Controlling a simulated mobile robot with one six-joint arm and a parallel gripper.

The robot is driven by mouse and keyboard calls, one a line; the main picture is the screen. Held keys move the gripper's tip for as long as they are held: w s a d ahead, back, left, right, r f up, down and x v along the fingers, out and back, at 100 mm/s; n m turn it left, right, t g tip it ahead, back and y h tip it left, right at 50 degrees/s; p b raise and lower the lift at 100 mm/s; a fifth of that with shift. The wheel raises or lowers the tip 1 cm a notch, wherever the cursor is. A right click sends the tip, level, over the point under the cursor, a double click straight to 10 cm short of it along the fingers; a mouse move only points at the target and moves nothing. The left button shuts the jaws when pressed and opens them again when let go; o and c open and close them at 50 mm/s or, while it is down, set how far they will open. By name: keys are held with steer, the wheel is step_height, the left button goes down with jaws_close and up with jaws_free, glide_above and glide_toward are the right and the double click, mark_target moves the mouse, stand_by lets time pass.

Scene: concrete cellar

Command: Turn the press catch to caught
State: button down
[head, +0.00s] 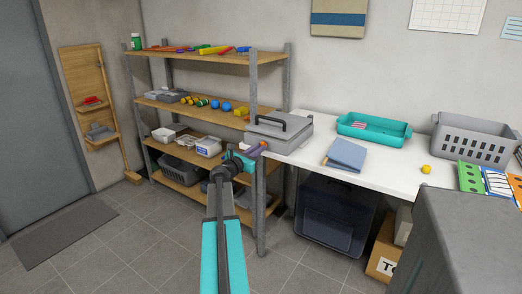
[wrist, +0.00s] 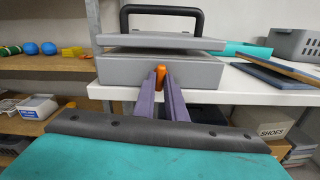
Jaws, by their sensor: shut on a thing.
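The press is a grey box (head: 284,133) with a black handle on its lid, at the left end of the white worktop. It also shows in the wrist view (wrist: 205,71), with a thin dark gap between lid and base. The catch (wrist: 160,76) is a small orange lever at the middle of the press's front, standing about upright. My gripper (wrist: 160,82) has its two purple fingers closed on the catch from the front.
On the white worktop (head: 300,160) are a blue folder (head: 345,154), a teal tray (head: 374,131) and a grey basket (head: 470,145).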

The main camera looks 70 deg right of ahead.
steer(key=shift+m+b, duration=1.7)
steer(key=shift+b, duration=0.25)
steer(key=shift+f+m+b, duration=0.1)
steer(key=shift+m+b, duration=0.2)
steer(key=shift+b, duration=0.2)
steer(key=shift+m+b, duration=2)
steer(key=shift+b, duration=0.4)
steer(key=shift+m+b, duration=2.1)
steer(key=shift+b, duration=0.75)
steer(key=shift+m+b, duration=2.3)
steer(key=shift+b, duration=0.65)
steer(key=c, duration=1.7)
jaws_free()
